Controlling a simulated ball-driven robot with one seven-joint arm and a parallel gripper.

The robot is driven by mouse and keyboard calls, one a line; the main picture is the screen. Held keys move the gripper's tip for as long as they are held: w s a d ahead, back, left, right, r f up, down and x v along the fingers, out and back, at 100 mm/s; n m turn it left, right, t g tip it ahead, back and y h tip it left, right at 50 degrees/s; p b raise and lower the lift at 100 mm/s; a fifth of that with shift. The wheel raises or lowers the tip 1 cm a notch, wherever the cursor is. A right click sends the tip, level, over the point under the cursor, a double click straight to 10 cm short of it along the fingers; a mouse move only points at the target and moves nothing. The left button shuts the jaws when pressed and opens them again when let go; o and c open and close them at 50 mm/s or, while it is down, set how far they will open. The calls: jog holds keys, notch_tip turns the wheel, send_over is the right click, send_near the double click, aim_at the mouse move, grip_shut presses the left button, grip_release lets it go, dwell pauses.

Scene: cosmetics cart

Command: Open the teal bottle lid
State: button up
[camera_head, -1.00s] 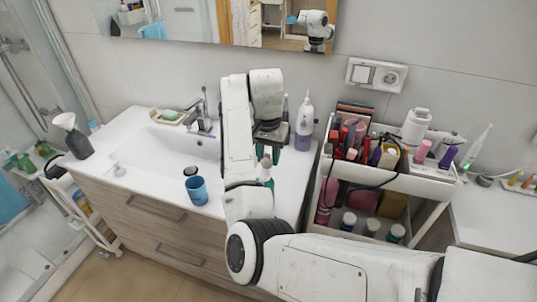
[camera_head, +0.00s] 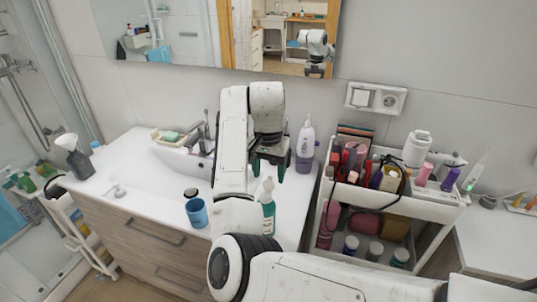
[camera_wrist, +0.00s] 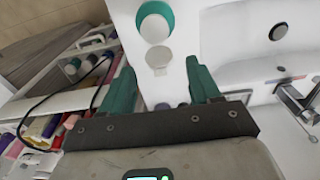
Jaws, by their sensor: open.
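The teal bottle (camera_head: 267,212) stands upright on the white counter near its right end, with a white top (camera_head: 268,185). In the wrist view, the bottle (camera_wrist: 166,12) is at the top edge, seen from above, with its round white lid (camera_wrist: 155,28) towards me. My gripper (camera_head: 269,168) is open and empty, with its teal fingers pointing down just behind and above the bottle. In the wrist view, the fingertips of my gripper (camera_wrist: 159,66) are apart, and the lid lies beyond them, not between them. My arm partly covers the bottle's left side in the head view.
A clear purple-tinted bottle (camera_head: 305,150) stands near the wall. The crowded cosmetics cart (camera_head: 335,205) is close on the right. A faucet (camera_head: 204,138) is behind left.

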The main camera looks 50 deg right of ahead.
aim_at(269, 184)
notch_tip(269, 184, up, 8)
jog(key=shift+a+f, duration=0.15)
dwell(0.7)
